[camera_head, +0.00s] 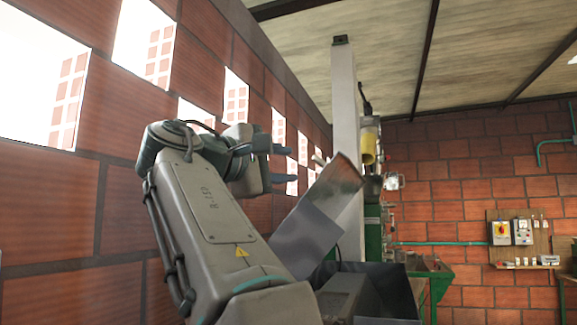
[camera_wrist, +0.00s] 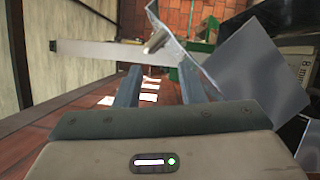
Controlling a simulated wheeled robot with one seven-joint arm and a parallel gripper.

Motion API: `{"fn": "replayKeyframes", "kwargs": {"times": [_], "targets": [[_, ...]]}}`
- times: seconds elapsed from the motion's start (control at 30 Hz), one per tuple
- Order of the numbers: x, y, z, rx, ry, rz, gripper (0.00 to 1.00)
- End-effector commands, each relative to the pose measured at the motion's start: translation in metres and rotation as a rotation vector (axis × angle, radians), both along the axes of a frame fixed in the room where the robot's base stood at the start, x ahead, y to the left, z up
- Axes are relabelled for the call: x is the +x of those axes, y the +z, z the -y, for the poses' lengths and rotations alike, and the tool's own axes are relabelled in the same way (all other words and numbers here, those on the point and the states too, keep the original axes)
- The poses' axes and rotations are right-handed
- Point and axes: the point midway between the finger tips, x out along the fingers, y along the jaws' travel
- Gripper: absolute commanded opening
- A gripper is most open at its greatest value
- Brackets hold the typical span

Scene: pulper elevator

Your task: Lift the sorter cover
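The sorter cover looks to be the grey sheet-metal panel (camera_head: 310,230) standing steeply tilted right of my arm in the head view, with a shiny upper part. In the wrist view the same metal (camera_wrist: 243,65) shows as angled plates at upper right, with a short pale cylindrical piece (camera_wrist: 154,42) that may be its handle. My gripper (camera_head: 291,165) is open and empty, left of the panel's upper end. In the wrist view its two fingers (camera_wrist: 160,78) are apart with nothing held between them. The panel's lower edge is partly hidden by my arm.
A brick wall (camera_head: 125,105) with bright openings runs close along the left. A pale upright post (camera_head: 345,100) stands behind the panel. A dark open bin (camera_head: 385,285) is below it. Green machinery (camera_head: 428,268) and a wall switch board (camera_head: 520,240) are farther right.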

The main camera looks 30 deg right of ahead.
Motion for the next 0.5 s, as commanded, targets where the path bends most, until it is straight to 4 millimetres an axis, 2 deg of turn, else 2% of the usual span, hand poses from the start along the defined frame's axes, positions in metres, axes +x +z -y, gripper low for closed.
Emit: {"fn": "replayKeyframes", "kwargs": {"times": [0.17, 0.2, 0.3, 0.33, 0.5], "targets": [[0.000, 0.000, -0.001, 0.000, 0.001, 0.000, 0.36], [0.000, 0.000, -0.001, 0.000, 0.002, 0.000, 0.31], [0.000, 0.004, -0.001, 0.013, 0.009, 0.021, 0.03], [0.000, 0.006, -0.001, 0.023, 0.014, 0.037, 0.00], [0.001, 0.026, -0.008, 0.160, 0.075, 0.245, 0.00]]}}
